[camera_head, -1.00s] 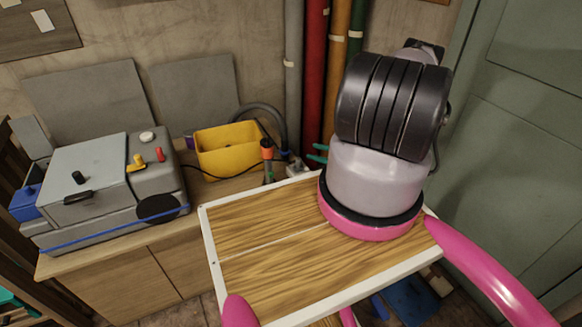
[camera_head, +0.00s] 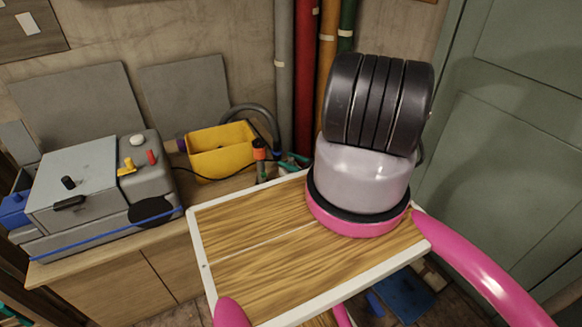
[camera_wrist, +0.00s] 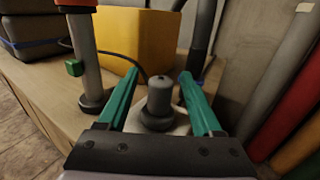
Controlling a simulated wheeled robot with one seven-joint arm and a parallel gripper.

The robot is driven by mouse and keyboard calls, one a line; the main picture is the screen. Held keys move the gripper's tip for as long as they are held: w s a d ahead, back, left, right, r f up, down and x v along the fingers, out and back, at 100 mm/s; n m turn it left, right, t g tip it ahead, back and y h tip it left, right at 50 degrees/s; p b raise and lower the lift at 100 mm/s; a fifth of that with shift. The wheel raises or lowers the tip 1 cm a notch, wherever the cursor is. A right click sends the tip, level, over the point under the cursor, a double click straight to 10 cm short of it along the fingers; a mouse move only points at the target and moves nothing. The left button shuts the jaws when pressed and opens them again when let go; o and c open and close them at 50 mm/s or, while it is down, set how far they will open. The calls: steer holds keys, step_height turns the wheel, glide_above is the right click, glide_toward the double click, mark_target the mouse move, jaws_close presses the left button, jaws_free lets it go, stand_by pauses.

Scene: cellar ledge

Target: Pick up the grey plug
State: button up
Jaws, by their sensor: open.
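My gripper (camera_wrist: 159,76) is open, with one teal finger on each side of the plug. A gap shows on both sides, and nothing is held. In the head view the teal fingers (camera_head: 292,163) show at the right end of the ledge, partly behind my own body. The plug cannot be made out there.
A yellow bin (camera_head: 222,152) stands behind the plug, with a dark cable beside it. A post with an orange top (camera_head: 259,153) stands left of the gripper. A grey machine (camera_head: 95,185) fills the ledge's left. Upright pipes (camera_head: 304,75) run along the wall at right.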

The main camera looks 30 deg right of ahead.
steer(key=shift+x, duration=1.05)
steer(key=shift+c, duration=0.4)
jaws_close()
steer(key=shift+r, duration=0.1)
step_height(320, 180, up, 10)
